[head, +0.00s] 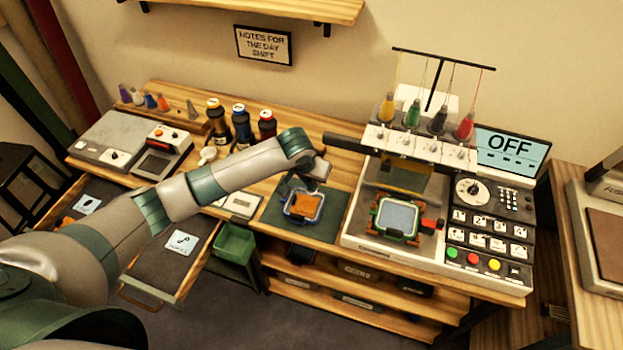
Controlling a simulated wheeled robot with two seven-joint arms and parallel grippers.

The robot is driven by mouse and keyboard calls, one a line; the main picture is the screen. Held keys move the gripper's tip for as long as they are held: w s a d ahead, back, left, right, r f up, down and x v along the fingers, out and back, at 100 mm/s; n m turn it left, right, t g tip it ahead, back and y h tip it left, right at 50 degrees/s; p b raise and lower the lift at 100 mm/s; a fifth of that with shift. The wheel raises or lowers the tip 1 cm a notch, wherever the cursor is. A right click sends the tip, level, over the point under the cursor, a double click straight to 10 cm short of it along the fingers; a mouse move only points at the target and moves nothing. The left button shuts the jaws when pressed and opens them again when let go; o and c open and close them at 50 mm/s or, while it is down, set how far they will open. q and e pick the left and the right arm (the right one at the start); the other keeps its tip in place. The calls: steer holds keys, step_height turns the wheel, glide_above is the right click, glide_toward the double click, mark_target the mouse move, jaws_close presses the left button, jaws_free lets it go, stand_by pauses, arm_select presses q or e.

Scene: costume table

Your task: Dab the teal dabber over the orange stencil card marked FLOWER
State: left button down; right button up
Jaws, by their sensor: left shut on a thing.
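An orange stencil card (304,206) lies inside a pale blue-rimmed hoop on a dark green mat (333,226), in the middle of the table. Its marking is too small to read. My left gripper (303,183) reaches in from the left and points down just above the back edge of the card. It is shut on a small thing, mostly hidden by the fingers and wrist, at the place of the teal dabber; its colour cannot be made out. Whether it touches the card cannot be told. My right gripper is not in view.
An embroidery machine (388,250) with a second hoop stands close on the right; its screen reads OFF. Several dark bottles (240,124) stand behind my arm. A green bin (235,243) hangs at the front edge, beside an open drawer (159,272).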

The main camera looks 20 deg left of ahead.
mark_target(308, 188)
arm_select(q)
steer(key=shift+w+a+f+b, duration=0.2)
steer(key=shift+f+b, duration=0.1)
steer(key=shift+f, duration=0.6)
steer(key=shift+w+a+f+b, duration=0.1)
steer(key=shift+a+f+b, duration=0.15)
steer(key=shift+f, duration=0.65)
steer(key=shift+w+a+f+b, duration=0.15)
steer(key=shift+f+b, duration=0.2)
steer(key=shift+f, duration=0.55)
steer(key=shift+s+f, duration=0.1)
steer(key=shift+f, duration=0.4)
steer(key=shift+s+f, duration=0.2)
steer(key=shift+f, duration=0.05)
stand_by(1.9)
step_height(308, 188, up, 2)
steer(key=shift+w+r+p, duration=0.1)
steer(key=shift+w+p, duration=0.05)
steer(key=shift+p, duration=1.1)
step_height(308, 188, up, 3)
steer(key=shift+f+p, duration=0.15)
steer(key=shift+p, duration=1.1)
steer(key=shift+w+r, duration=0.1)
steer(key=shift+r, duration=1.15)
